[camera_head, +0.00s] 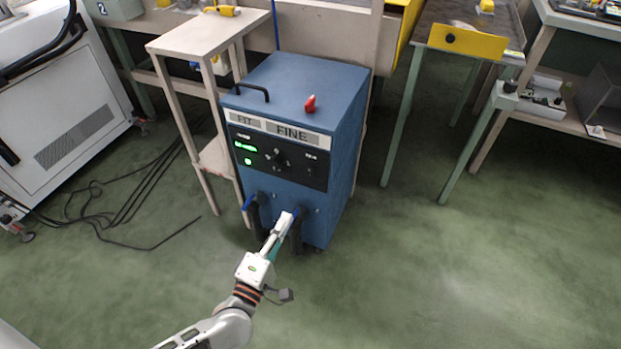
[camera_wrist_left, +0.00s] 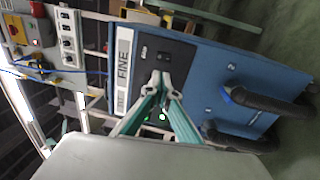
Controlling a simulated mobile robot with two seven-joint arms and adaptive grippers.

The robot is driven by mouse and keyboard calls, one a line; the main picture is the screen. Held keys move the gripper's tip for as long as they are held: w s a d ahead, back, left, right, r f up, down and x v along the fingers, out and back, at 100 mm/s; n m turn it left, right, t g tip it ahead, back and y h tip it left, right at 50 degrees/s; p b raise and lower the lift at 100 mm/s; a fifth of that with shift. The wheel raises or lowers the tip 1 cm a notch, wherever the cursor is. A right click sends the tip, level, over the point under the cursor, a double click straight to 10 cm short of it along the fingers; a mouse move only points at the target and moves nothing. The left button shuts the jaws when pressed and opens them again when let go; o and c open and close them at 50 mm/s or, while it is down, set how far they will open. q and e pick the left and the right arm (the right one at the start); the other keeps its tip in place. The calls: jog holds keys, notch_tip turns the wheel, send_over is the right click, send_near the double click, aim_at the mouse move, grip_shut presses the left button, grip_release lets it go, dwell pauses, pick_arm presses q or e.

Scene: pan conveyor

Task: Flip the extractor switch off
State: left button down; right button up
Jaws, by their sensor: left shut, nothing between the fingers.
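The extractor is a blue cabinet (camera_head: 340,110) with a "FINE" label and a black control panel (camera_head: 300,172). The panel carries lit green indicators (camera_head: 247,150) at its left, a dark knob or switch (camera_head: 278,158) near the middle and small markings at its right. My left gripper (camera_head: 287,216) is shut and empty, in front of and below the panel in the head view. In the left wrist view the gripper's green fingers (camera_wrist_left: 163,78) meet in front of the panel (camera_wrist_left: 158,52) and partly cover it. Contact with the panel cannot be told. My right gripper is not in view.
Dark hoses (camera_wrist_left: 270,103) come out of the cabinet's lower front. A red object (camera_head: 310,103) lies on its top, by a black handle (camera_head: 252,91). A narrow wooden stand (camera_head: 205,40) is close on the left. Black cables (camera_head: 120,205) lie on the floor; floor to the right is clear.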

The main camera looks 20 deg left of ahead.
pick_arm(q)
jog(key=shift+r, duration=0.1)
jog(key=b, duration=0.2)
send_near(311, 171)
jog(key=w, duration=0.5)
jog(key=shift+w+d+r, duration=0.15)
jog(key=shift+w+r, duration=0.35)
jog(key=shift+w, duration=0.4)
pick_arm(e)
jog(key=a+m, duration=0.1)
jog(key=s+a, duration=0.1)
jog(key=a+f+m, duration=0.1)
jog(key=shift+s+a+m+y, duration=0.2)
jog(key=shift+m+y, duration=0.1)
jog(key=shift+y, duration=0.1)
